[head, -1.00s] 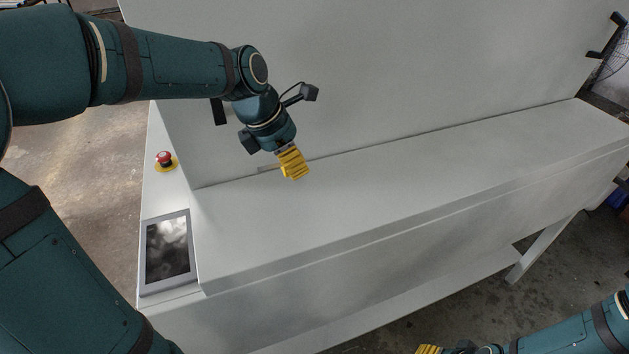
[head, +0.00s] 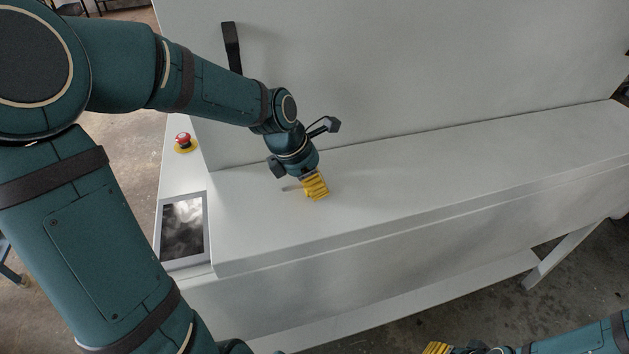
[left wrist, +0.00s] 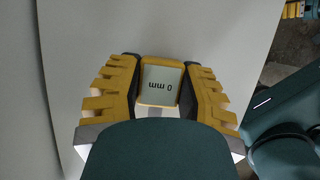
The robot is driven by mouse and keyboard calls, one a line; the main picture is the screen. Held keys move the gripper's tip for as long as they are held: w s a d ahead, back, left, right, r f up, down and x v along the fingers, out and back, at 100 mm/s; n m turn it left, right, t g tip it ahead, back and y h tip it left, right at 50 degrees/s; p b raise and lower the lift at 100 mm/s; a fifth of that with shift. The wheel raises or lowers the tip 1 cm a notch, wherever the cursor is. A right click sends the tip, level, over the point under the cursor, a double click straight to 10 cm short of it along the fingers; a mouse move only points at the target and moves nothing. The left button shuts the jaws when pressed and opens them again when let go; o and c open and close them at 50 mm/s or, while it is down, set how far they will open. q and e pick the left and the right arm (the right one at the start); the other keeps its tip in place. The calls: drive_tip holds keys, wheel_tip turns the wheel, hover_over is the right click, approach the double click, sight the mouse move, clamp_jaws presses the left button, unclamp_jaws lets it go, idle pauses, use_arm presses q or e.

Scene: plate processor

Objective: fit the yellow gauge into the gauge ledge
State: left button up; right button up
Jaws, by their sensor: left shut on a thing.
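The gauge (left wrist: 160,88) is a yellow block with a pale face reading "0 mm", upside down in the left wrist view. It sits between the yellow fingers of my left gripper (head: 315,187), which is shut on it. In the head view the fingers mostly hide the gauge. A small grey strip shows at their left, but I cannot tell what it is. The gripper is over the long white ledge (head: 420,180) of the machine; I cannot make out a separate gauge ledge. My right gripper (head: 437,348) is cut off at the bottom edge, its jaws unclear.
A tall white panel (head: 430,60) stands behind the ledge, with a black handle (head: 231,46). A red stop button (head: 183,140) and a grey-framed screen (head: 183,230) are at the left end. The ledge to the right of my left gripper is bare.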

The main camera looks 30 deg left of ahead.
use_arm(q)
drive_tip(key=shift+f, duration=0.1)
drive_tip(key=o, duration=1.1)
